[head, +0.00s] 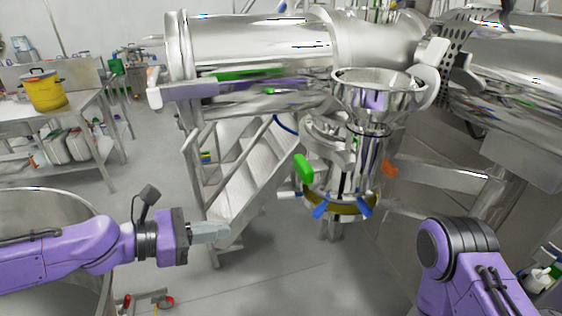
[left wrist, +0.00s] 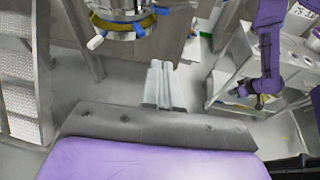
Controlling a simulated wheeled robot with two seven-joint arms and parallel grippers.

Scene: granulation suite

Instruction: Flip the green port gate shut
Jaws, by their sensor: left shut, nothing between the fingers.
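The green port gate's handle (head: 304,168) sticks up on the left side of the steel port under the funnel (head: 378,92). Whether the gate itself is open or shut I cannot tell. My left gripper (head: 212,232) is shut and empty, left of and below the green handle, clearly apart from it. In the left wrist view its closed fingers (left wrist: 164,86) point toward the port's lower end (left wrist: 118,22), where the green handle cannot be made out. My right arm shows at the right, but its fingers are not clear in either view.
Blue levers (head: 363,206) and a brass ring (head: 340,203) sit at the port's bottom; an orange handle (head: 390,168) is on its right. Metal steps (head: 245,185) stand behind. A large steel vessel (head: 50,205) is at the left. Open floor lies below the port.

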